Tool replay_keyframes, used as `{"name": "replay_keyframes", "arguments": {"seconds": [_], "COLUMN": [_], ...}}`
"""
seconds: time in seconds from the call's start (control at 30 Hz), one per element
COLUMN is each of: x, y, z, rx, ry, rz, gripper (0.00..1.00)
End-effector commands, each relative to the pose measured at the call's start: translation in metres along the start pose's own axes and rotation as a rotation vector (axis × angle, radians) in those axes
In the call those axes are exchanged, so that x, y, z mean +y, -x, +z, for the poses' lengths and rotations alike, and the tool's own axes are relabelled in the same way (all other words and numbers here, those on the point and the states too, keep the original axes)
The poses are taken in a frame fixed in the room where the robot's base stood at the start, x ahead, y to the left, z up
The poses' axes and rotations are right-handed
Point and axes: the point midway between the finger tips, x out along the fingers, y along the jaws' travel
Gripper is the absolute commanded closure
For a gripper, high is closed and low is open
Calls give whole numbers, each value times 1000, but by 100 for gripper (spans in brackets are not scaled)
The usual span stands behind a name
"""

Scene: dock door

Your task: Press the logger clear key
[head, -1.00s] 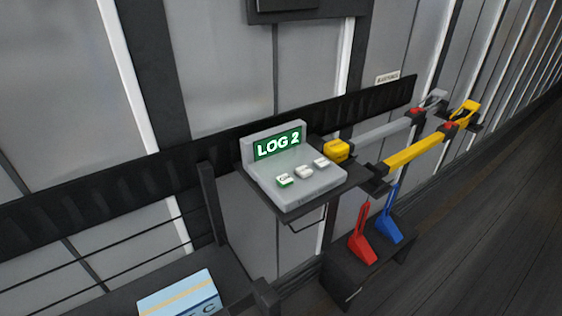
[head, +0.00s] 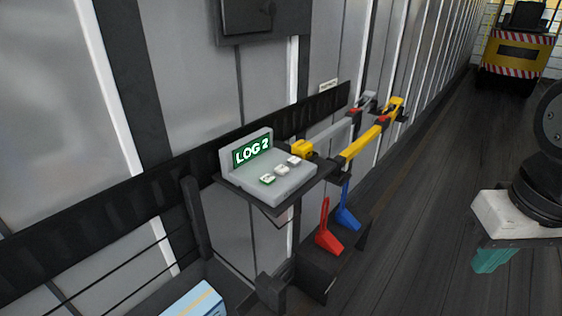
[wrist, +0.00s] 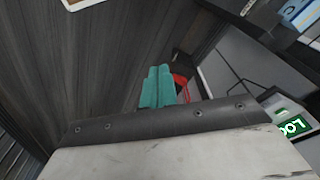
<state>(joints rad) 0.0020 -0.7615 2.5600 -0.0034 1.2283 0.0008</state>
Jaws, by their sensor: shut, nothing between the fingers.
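The logger (head: 290,185) is a grey unit on a dark shelf on the left in the head view. Its green screen (head: 252,150) reads "LOG 2". Three small pale keys sit on its sloped top: a green-edged key (head: 267,180), a middle key (head: 281,170) and a far key (head: 293,160). Their labels are too small to read. My gripper (head: 492,262) has teal fingers, at the right edge, well apart from the logger. In the wrist view the fingers (wrist: 157,85) are together and empty. Part of the logger screen (wrist: 293,124) shows at the right edge there.
A red lever (head: 327,236) and a blue lever (head: 346,212) stand below. A blue box (head: 195,302) is at lower left. The dark floor is open toward a yellow vehicle (head: 515,55).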

Motion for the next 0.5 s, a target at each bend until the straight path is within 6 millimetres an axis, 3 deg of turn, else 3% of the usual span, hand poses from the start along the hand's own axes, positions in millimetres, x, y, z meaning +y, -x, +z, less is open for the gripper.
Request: {"name": "replay_keyframes", "arguments": {"seconds": [0.17, 0.27, 0.37, 0.5], "x": [-2, -9, -27, -72], "y": [1, 4, 10, 18], "z": [-6, -29, -74, -158], "rx": [9, 45, 118, 250], "ry": [-2, -14, -41, -100], "rz": [-3, -15, -46, -126], "gripper": [100, 100, 100, 100]}}
